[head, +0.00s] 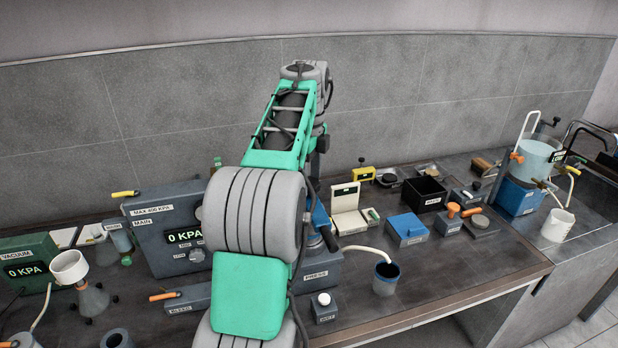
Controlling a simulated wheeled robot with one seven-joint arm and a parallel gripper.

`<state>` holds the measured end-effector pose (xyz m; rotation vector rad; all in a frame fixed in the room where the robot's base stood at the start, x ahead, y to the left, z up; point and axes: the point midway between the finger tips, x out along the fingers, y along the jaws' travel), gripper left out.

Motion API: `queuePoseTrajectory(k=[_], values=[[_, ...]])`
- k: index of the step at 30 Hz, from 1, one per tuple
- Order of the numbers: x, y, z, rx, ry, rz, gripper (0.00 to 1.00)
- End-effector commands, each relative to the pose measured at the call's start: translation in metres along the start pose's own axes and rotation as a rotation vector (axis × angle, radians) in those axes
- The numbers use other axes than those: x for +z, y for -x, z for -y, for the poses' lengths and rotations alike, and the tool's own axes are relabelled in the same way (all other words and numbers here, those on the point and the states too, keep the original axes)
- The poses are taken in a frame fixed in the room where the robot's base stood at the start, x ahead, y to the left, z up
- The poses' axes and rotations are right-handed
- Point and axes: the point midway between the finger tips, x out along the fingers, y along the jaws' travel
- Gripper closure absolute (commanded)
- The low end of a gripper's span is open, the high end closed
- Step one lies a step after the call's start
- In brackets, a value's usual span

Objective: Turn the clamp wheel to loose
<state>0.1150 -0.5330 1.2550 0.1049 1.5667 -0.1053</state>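I cannot make out the clamp wheel; my arm covers the middle of the bench where it may stand. A grey block (322,271) with a small white label, too blurred to read surely, shows just right of my arm. A blue upright part and a dark piece rise above it, partly hidden by my arm. My arm reaches up and away over the bench, and its far end drops behind its own links. I cannot make out my gripper's fingers or whether they touch anything.
A grey pressure box (157,225) reading 0 KPA stands left of my arm, with a vacuum unit (29,265) farther left. Right of my arm are a dark cup (386,279), a blue box (407,230), a black bin (425,193) and a white cup (557,226). The front right bench is clear.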

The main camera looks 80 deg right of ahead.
Motion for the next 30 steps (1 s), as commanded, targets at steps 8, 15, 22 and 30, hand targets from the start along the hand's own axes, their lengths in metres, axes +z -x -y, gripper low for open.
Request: queuePoseTrajectory(k=[8,15,22,30], values=[[0.0001,0.0001,0.0,0.0,0.0,0.0,0.52],[0.0002,0.0002,0.0,0.0,0.0,0.0,0.71],[0.0002,0.0004,0.0,0.0,0.001,0.0,0.85],[0.0001,0.0005,0.0002,0.0,0.039,0.0,0.85]])
